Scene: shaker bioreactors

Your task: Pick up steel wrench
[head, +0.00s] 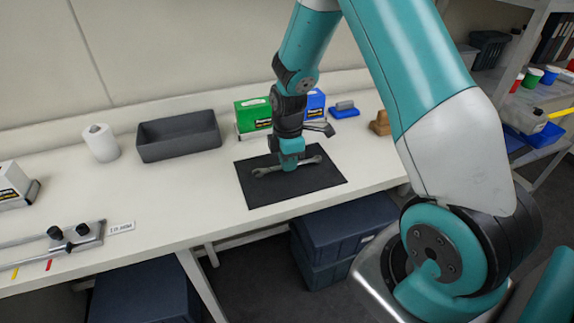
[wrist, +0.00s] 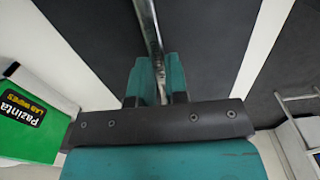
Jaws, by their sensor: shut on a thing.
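The steel wrench (head: 266,171) lies along the black mat (head: 327,181) on the white bench in the head view. My gripper (head: 289,165) points down over the middle of the wrench and is shut on its shaft. In the wrist view the wrench's shaft (wrist: 148,28) runs from the top edge down between my two teal fingers (wrist: 160,82). The wrench's middle is hidden behind my gripper in the head view. I cannot tell whether the wrench touches the mat or is slightly above it.
A green box (head: 252,114) and a blue box (head: 315,102) stand behind the mat. A dark grey bin (head: 180,137) and a white roll (head: 100,142) are to the left. A blue-based brush-like item (head: 344,110) is behind right. Bench space left of the mat is clear.

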